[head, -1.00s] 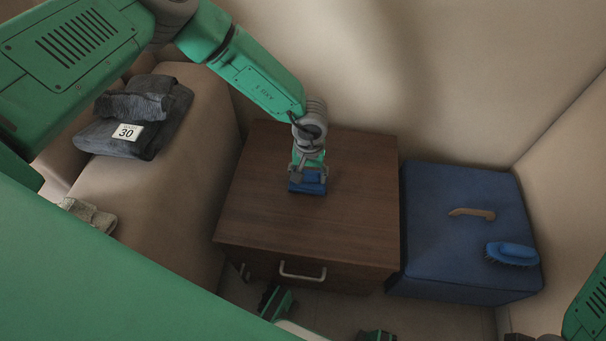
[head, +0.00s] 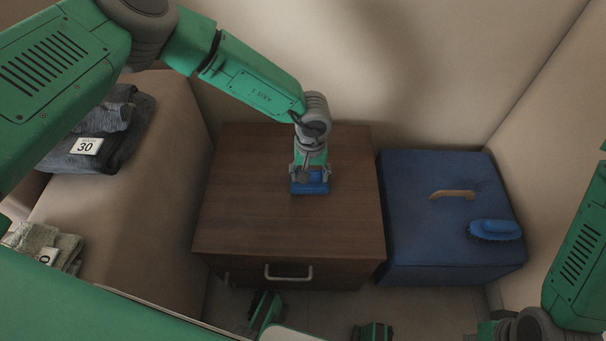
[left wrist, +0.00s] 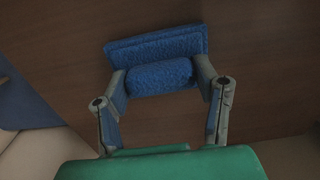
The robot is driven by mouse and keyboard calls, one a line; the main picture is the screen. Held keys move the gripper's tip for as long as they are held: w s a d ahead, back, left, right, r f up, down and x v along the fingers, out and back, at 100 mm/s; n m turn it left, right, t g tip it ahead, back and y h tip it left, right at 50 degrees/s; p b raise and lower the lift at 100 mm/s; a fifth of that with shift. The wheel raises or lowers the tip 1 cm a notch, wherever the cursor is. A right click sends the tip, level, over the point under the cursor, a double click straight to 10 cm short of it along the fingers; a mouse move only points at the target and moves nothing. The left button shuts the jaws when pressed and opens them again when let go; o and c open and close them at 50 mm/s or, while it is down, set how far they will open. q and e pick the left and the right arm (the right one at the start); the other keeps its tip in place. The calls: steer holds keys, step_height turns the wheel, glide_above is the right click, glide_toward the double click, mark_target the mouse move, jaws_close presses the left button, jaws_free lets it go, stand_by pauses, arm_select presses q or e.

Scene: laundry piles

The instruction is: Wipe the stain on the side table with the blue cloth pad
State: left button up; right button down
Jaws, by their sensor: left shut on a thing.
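The side table (head: 240,215) is brown wood with a drawer and a metal handle on its front. My left gripper (head: 310,178) is over the far middle of the table top. It is shut on the blue cloth pad (head: 311,187), which appears to be down at the table top. In the left wrist view, the pad (left wrist: 155,48) shows a flat base and a raised grip between the two fingers (left wrist: 160,78). I see no stain on the bare wood; any under the pad is hidden. My right arm shows at the right edge, but its gripper cannot be made out.
A beige sofa (head: 150,190) on the left holds folded dark clothes (head: 112,125) tagged 30 and grey cloths (head: 38,240). Walls close in behind and right.

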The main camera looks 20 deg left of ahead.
mark_target(266, 183)
arm_select(q)
steer(key=shift+s+a+p, duration=0.2)
steer(key=shift+a+p, duration=0.2)
steer(key=shift+a, duration=0.35)
steer(key=shift+s+a+p, duration=0.2)
steer(key=shift+a+p, duration=0.15)
steer(key=shift+a, duration=0.4)
steer(key=shift+s+a+f+p, duration=0.1)
steer(key=shift+s+a+p, duration=0.15)
steer(key=shift+a, duration=0.5)
steer(key=shift+s+a+f+p, duration=0.1)
steer(key=shift+s+a+p, duration=0.1)
steer(key=shift+a, duration=0.6)
steer(key=shift+s+a+p, duration=0.2)
steer(key=shift+a+p, duration=0.05)
steer(key=shift+a, duration=0.5)
steer(key=shift+s+a+p, duration=0.25)
steer(key=shift+a+p, duration=0.05)
steer(key=shift+a, duration=0.6)
steer(key=shift+s+a+p, duration=0.25)
steer(key=shift+a+p, duration=0.05)
steer(key=shift+a, duration=0.55)
steer(key=r+p, duration=0.2)
steer(key=r, duration=0.1)
steer(key=r+p, duration=0.2)
steer(key=r, duration=0.1)
steer(key=shift+w+d+r+p, duration=0.15)
steer(key=shift+w+p, duration=0.05)
steer(key=shift+p, duration=0.1)
